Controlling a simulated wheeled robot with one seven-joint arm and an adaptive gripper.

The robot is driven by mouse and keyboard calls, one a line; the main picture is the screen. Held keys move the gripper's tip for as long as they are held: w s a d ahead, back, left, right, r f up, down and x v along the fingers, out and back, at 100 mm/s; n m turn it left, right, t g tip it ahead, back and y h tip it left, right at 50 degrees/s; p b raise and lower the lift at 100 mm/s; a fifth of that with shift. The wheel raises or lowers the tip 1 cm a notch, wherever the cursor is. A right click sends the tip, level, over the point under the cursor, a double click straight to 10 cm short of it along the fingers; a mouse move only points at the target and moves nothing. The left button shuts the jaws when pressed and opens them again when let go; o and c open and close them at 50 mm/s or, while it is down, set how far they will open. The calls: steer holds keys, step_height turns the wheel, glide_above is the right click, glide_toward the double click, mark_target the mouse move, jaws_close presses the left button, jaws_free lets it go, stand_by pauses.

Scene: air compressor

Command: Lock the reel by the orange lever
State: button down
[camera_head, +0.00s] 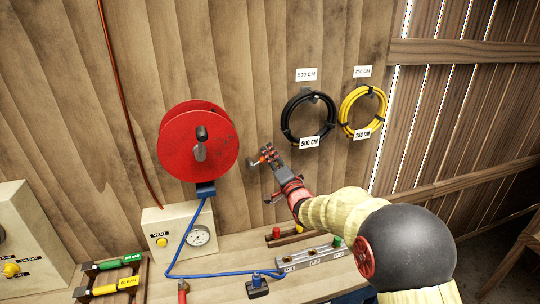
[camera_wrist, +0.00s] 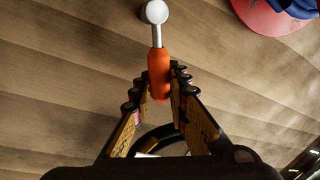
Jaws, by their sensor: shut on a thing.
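The red reel (camera_head: 180,145) is mounted on the plank wall left of centre, with a grey crank or hub part in front. My gripper (camera_head: 268,160) is right of the reel at the wall, with its fingers closed around the orange lever (camera_head: 263,158). In the wrist view, the orange lever (camera_wrist: 158,72) has an orange grip, a metal shaft and a pale round end at the top. The fingers of my gripper (camera_wrist: 160,90) are on both sides of the orange grip. The reel's red edge (camera_wrist: 275,12) shows at the top right there.
A black hose coil (camera_head: 287,117) and a yellow hose coil (camera_head: 344,110) hang right of my gripper. Below are a blue hose (camera_head: 215,274), a vent box with a gauge (camera_head: 199,235), and a metal rack (camera_head: 310,258) on the bench. Bare wall lies above the lever.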

steer(key=shift+f, duration=0.15)
steer(key=c, duration=1.7)
jaws_free()
steer(key=shift+s+d, duration=0.1)
steer(key=v, duration=1.1)
steer(key=shift+s+d, duration=0.1)
steer(key=shift+s, duration=0.2)
